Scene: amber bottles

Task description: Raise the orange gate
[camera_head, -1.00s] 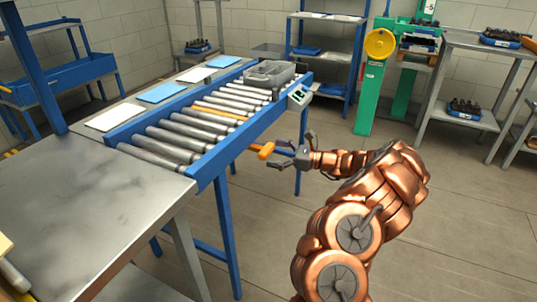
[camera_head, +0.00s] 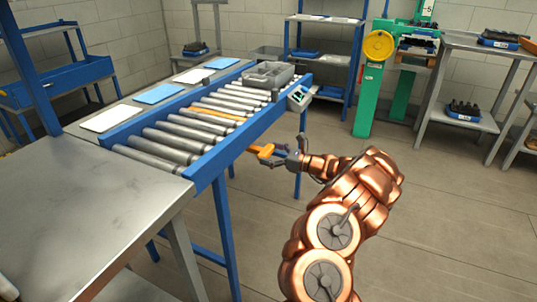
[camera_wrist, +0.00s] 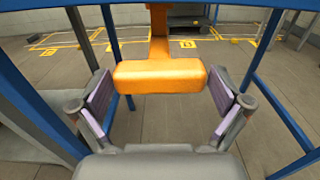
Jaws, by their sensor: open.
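The orange gate shows as a thin orange bar (camera_head: 213,116) among the conveyor rollers, level with them. Its orange T-shaped handle (camera_head: 262,151) sticks out below the conveyor's blue side rail. In the wrist view the handle's wide crossbar (camera_wrist: 160,75) lies between the fingers of my gripper (camera_wrist: 160,90), with a stem running up behind it. My gripper also shows in the head view (camera_head: 277,156), at the handle from the right. Its fingers are open, with a gap on each side of the crossbar. Neither pad visibly touches it.
The roller conveyor (camera_head: 205,168) has a grey tray (camera_head: 268,75) at its far end and a small control box (camera_head: 298,97) on its rail. Blue legs (camera_wrist: 110,45) flank my gripper. A steel table (camera_head: 80,220) adjoins at left. The floor (camera_head: 440,220) at right is clear.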

